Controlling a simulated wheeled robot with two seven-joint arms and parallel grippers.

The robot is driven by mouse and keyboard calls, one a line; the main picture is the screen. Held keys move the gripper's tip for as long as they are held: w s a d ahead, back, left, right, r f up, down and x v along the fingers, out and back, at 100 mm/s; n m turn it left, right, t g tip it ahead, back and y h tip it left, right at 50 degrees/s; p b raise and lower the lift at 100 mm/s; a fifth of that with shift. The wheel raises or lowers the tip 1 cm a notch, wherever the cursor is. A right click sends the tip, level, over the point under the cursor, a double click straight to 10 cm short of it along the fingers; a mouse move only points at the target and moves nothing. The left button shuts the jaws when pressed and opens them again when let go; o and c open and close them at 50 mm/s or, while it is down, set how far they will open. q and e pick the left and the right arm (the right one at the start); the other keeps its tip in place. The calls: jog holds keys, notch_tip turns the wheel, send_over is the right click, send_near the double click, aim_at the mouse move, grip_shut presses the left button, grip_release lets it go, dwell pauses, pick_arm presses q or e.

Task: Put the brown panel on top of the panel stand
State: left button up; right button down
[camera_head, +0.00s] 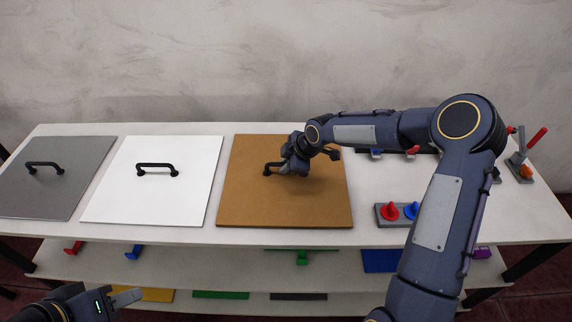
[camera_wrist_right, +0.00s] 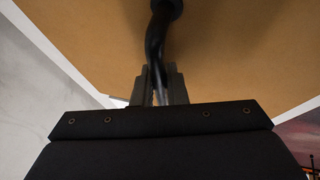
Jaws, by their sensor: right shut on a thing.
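The brown panel (camera_head: 285,212) lies flat at the middle of the white table, its black handle (camera_head: 270,170) on its upper face. My right gripper (camera_head: 284,168) is shut on this handle. In the right wrist view, the fingers (camera_wrist_right: 160,88) close on the black handle (camera_wrist_right: 157,45), with the brown panel (camera_wrist_right: 240,50) behind. I cannot tell whether the panel touches the table. My left gripper (camera_head: 130,297) is low at the left, in front of the lower shelves, away from the panel; its finger opening is unclear. I cannot make out a separate panel stand.
A white panel (camera_head: 150,205) and a grey panel (camera_head: 50,195), each with a black handle, lie to the left. A block with red and blue knobs (camera_head: 390,212) and a red lever (camera_head: 537,138) stand right. Shelves below hold coloured parts.

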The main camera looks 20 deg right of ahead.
jog(key=shift+f, duration=0.2)
jog(key=c, duration=1.5)
grip_release()
jog(key=shift+o, duration=0.2)
jog(key=s+d+r+m+h, duration=0.2)
jog(key=s+d+r+m, duration=0.25)
jog(key=s+r, duration=1)
jog(key=s+m+t+y, duration=0.1)
jog(key=s+m, duration=1.1)
jog(key=s, duration=0.8)
jog(key=shift+s+a+m+y+b, duration=0.3)
jog(key=shift+a+m+y+b, duration=0.05)
jog(key=shift+y+b, duration=0.05)
